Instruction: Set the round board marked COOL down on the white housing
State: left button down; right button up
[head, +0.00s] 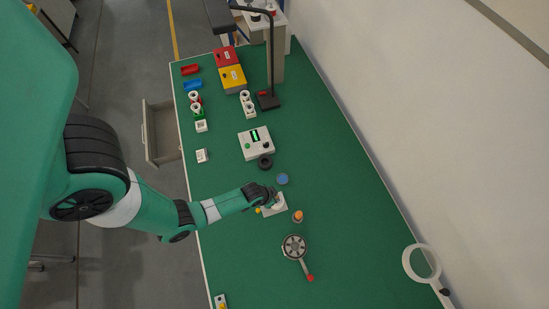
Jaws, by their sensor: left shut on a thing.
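My left gripper (274,194) reaches in from the left to the middle of the green table. It is shut on a small pale thing (277,205), mostly hidden by the fingers. I cannot read a COOL mark or tell whether this is the round board. It is over or just at a white rectangular block (268,211) with a yellow spot at its left end. I cannot tell whether they touch. A blue disc (282,179) lies just above the gripper in the picture. No part is clearly identifiable as the white housing. My right gripper is not in view.
An orange-topped round piece (298,216) stands right of the gripper. A round metal fixture (294,246) with a red-tipped handle is below it. A black ring (265,162) and a white box with a display (256,143) are above. The table's lower right is mostly clear.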

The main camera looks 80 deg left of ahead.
pick_arm(q)
jog(key=shift+f, duration=0.2)
jog(key=c, duration=0.8)
grip_release()
jog(key=shift+o, duration=0.2)
jog(key=p+v, duration=0.5)
jog(key=v, duration=0.6)
jog(key=shift+r, duration=0.35)
jog(key=shift+s, duration=0.1)
